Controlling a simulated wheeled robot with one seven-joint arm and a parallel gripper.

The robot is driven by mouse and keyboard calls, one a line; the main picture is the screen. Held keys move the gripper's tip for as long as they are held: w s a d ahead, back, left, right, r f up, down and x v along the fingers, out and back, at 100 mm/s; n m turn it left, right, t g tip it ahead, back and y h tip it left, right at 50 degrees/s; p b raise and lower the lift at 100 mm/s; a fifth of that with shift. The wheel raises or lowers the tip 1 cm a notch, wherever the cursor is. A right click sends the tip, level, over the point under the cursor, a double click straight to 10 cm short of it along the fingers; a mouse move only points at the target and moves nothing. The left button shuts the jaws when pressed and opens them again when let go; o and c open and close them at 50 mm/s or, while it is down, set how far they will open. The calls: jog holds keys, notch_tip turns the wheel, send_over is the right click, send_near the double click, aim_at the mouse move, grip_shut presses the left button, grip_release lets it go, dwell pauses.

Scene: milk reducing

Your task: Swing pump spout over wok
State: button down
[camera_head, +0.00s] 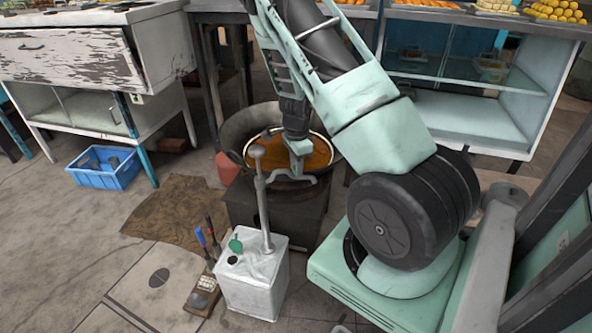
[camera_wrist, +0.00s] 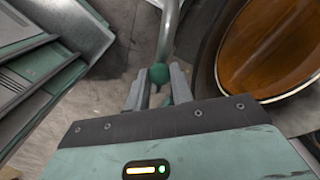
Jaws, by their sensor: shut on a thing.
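The pump is a silver can (camera_head: 252,280) with an upright grey column (camera_head: 263,205). Its grey spout shows as a curved pipe in the wrist view (camera_wrist: 170,35), running down from the top edge to a green ball (camera_wrist: 158,74). My gripper (camera_wrist: 158,90) is shut on the spout, with its fingers either side of the ball. In the head view my gripper (camera_head: 296,172) is right of the column, at the near side of the wok. The wok (camera_head: 240,130) holds orange-brown liquid; its rim (camera_wrist: 222,60) lies right of the fingers. The arm partly hides the wok.
The wok sits on a dark stove (camera_head: 250,208). A blue crate (camera_head: 100,172) and a brown mat (camera_head: 172,212) lie on the floor at left. Stalls (camera_head: 75,60) line the back.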

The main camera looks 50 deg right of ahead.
jog(key=w+d+n, duration=0.3)
jog(key=w+n, duration=1)
jog(key=n, duration=0.1)
jog(key=shift+b, duration=0.4)
jog(key=shift+w+n, duration=0.2)
jog(key=shift+n, duration=0.1)
jog(key=c, duration=1.2)
grip_release()
notch_tip(320, 180, up, 17)
jog(key=shift+r, duration=0.2)
